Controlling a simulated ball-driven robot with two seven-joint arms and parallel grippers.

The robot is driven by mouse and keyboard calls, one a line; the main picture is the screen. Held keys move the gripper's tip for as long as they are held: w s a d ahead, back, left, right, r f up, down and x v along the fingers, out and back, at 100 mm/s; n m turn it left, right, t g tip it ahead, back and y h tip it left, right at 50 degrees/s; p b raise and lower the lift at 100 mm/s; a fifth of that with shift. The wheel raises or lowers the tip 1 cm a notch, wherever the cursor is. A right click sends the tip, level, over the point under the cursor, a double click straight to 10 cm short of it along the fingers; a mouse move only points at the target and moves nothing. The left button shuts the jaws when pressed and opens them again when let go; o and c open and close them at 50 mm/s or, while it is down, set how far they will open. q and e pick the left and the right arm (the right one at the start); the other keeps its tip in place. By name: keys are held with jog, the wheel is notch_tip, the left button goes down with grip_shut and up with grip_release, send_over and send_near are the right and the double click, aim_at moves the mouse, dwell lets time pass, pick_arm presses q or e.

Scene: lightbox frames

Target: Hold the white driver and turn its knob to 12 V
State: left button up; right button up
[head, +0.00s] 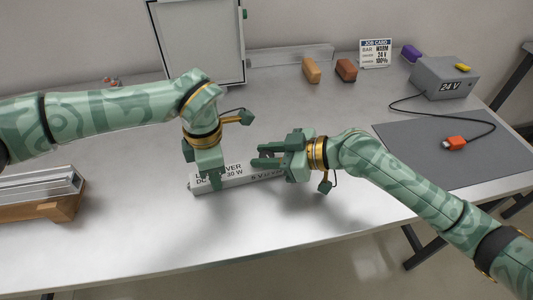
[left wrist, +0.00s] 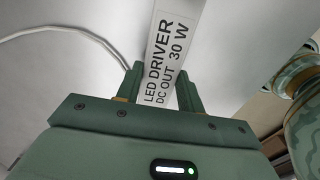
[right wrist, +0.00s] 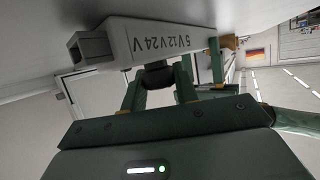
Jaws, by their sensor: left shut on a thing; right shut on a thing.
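The white driver (head: 238,178) is a long box printed LED DRIVER, DC OUT, 30 W, near the table's front middle. My left gripper (head: 213,181) points down and is shut across its left part; the left wrist view shows the driver (left wrist: 168,60) between the fingers. My right gripper (head: 262,156) comes from the right. In the right wrist view its fingers are shut on the black knob (right wrist: 154,76), beside the marks 5V, 12V and 24V on the driver (right wrist: 160,40). The knob's pointer is hidden, so its setting cannot be read.
A grey box reading 24 V (head: 445,80) stands at the back right, with a black cable to an orange connector (head: 454,143) on a grey mat (head: 400,140). A job card (head: 375,53) says WARM, 24 V, 100%. A metal profile on wood (head: 40,205) lies at left.

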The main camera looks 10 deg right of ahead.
jog(key=shift+s+f+m+t+h, duration=0.1)
jog(key=shift+f+m+t+h, duration=0.05)
jog(key=shift+m+t+h, duration=0.6)
jog(key=shift+m, duration=0.25)
jog(key=o, duration=1)
jog(key=v, duration=1.2)
jog(key=shift+f, duration=0.15)
pick_arm(q)
jog(key=o, duration=1.2)
